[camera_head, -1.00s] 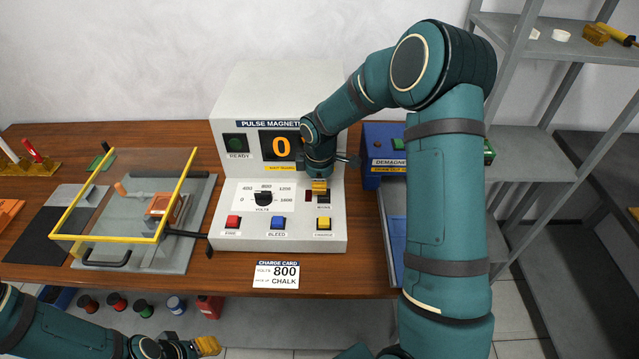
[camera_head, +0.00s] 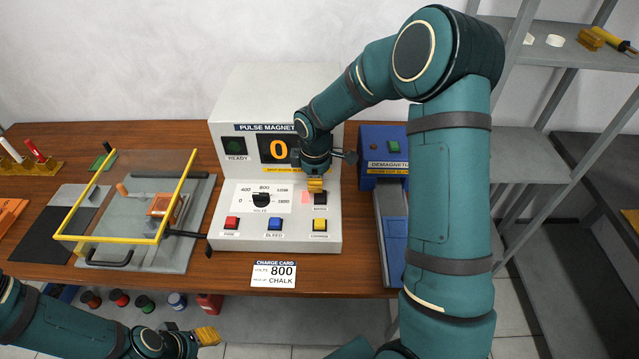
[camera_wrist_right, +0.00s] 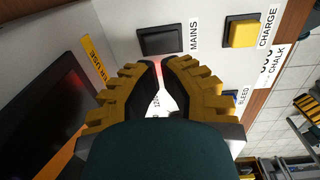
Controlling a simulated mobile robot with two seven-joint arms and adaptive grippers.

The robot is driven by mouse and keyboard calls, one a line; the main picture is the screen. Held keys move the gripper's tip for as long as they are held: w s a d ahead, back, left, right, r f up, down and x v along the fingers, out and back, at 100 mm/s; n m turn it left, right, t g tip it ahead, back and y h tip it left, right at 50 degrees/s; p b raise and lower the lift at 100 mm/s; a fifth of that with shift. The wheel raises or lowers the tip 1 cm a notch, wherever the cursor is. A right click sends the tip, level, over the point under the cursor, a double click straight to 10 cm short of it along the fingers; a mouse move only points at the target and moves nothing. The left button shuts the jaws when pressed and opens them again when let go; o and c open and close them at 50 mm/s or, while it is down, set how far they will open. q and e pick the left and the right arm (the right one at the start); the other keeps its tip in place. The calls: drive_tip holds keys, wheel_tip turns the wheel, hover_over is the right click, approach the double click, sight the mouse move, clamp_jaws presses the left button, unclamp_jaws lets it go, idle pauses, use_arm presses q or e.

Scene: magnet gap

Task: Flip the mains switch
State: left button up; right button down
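The mains switch is a black rocker on the pulse magnet console (camera_head: 228,190), beside the MAINS label. It shows in the right wrist view (camera_wrist_right: 160,40) just beyond my fingertips, and in the head view (camera_head: 320,198) just below my right gripper. My right gripper (camera_head: 315,187) points down at the console front. Its yellow-padded fingers (camera_wrist_right: 161,65) are together at the tips with a thin gap and nothing held. The tips look close to the switch; I cannot tell whether they touch. My left gripper (camera_head: 206,336) is low at the left, away from the console.
Red, blue (camera_head: 275,223) and yellow (camera_head: 320,225) buttons sit below the switch, with the volts dial (camera_head: 262,200) to its left. The display (camera_head: 280,149) reads 0. A blue demagnetizer (camera_head: 385,140) stands to the right; a yellow-framed guard (camera_head: 112,240) stands to the left.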

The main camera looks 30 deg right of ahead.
sight(316, 201)
wheel_tip(316, 201, up, 10)
drive_tip(key=shift+s+a+p, duration=0.25)
drive_tip(key=shift+s+p, duration=0.15)
drive_tip(key=shift+p, duration=0.05)
drive_tip(key=shift+s+r+t+h+b, duration=0.1)
drive_tip(key=shift+r+t+h+b, duration=0.4)
drive_tip(key=shift+b, duration=0.7)
drive_tip(key=shift+f, duration=0.15)
drive_tip(key=f+b, duration=0.1)
drive_tip(key=f, duration=0.3)
drive_tip(key=w+f+b, duration=0.1)
drive_tip(key=f, duration=0.4)
drive_tip(key=w+d+f, duration=0.1)
drive_tip(key=f, duration=0.3)
drive_tip(key=shift+d+f+b, duration=0.1)
drive_tip(key=shift+f+b, duration=0.3)
